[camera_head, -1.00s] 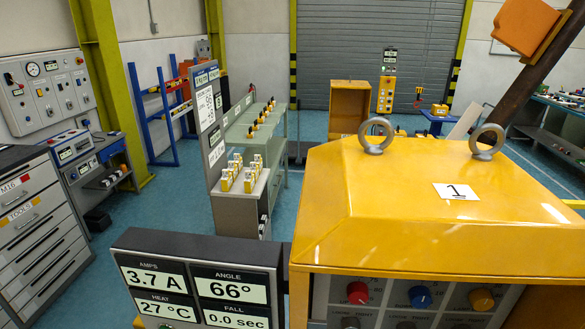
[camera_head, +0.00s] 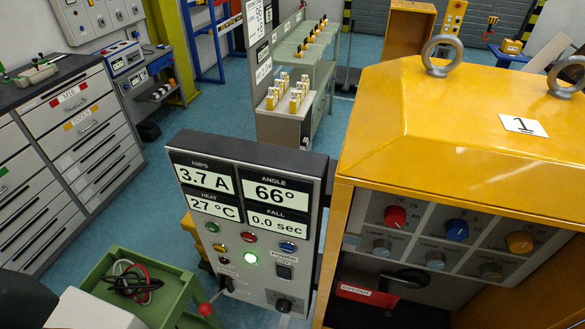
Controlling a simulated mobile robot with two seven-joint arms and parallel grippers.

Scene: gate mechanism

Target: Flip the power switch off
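The power switch (camera_head: 284,271) is a small dark rocker under a POWER label on the right side of the grey control panel (camera_head: 238,284). It is too small to tell which way the rocker is set. A green lamp (camera_head: 250,257) beside it glows. The dark display (camera_head: 245,193) above shows 3.7 A, 66°, 27 °C and 0.0 sec. Neither of my grippers shows in the head view.
The yellow machine housing (camera_head: 440,130) stands close to the right of the panel, with coloured knobs inside. A green cart (camera_head: 120,285) with cables and a lever with a red ball (camera_head: 205,309) are at the panel's lower left. Blue floor lies behind.

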